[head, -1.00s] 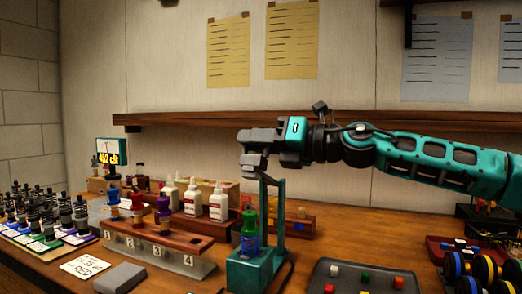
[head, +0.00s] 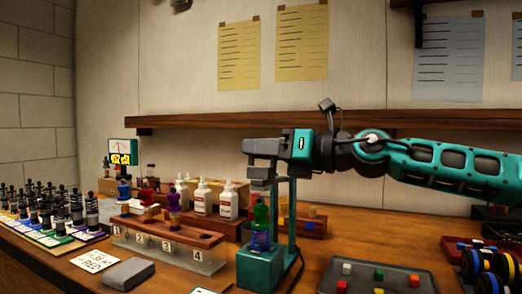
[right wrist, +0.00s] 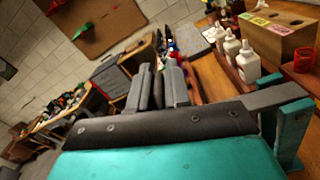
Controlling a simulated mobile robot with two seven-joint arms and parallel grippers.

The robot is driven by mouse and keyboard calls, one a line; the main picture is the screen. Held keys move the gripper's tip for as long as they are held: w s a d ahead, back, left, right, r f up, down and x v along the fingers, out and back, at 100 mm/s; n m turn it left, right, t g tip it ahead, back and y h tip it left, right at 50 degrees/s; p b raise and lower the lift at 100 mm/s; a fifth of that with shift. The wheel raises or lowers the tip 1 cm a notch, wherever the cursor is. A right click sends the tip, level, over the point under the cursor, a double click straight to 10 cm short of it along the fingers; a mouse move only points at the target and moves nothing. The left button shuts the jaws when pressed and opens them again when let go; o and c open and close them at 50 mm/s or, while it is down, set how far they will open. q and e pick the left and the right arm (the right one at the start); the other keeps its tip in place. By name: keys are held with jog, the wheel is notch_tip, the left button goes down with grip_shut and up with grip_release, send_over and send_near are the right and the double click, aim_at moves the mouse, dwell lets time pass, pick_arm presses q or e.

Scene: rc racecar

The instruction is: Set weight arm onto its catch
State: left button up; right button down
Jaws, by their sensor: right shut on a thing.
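The teal press stand (head: 262,268) stands on the bench with a tall upright frame (head: 291,225). A green-capped bottle with a blue lower part (head: 261,225) is upright on its base. My right gripper (head: 262,180) is just above the bottle, at the top of the stand. In the right wrist view its fingers (right wrist: 163,85) are close together. The weight arm shows there as a grey bar (right wrist: 278,97) running from the teal posts (right wrist: 290,130) towards my gripper. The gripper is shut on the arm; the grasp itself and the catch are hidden. My left gripper is out of view.
A wooden rack (head: 165,238) with numbered slots stands left of the press, with white bottles (head: 228,200) behind it. A dark tray (head: 405,280) with small coloured blocks lies to the right. A shelf (head: 180,121) runs along the wall.

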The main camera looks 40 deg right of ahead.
jog(key=c, duration=1.2)
grip_release()
jog(key=shift+s+a+r, duration=0.1)
jog(key=shift+a, duration=0.1)
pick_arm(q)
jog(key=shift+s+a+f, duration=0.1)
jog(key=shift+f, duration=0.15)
pick_arm(e)
jog(key=shift+o, duration=0.2)
jog(key=shift+d, duration=0.1)
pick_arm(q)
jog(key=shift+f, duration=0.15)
pick_arm(e)
jog(key=shift+s+d, duration=0.1)
jog(key=shift+s+d+b, duration=0.1)
jog(key=shift+s+b, duration=0.1)
jog(key=shift+b, duration=0.15)
pick_arm(q)
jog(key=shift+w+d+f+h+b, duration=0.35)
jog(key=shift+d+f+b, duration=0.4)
jog(key=shift+b, duration=1.35)
pick_arm(e)
jog(key=v, duration=1.2)
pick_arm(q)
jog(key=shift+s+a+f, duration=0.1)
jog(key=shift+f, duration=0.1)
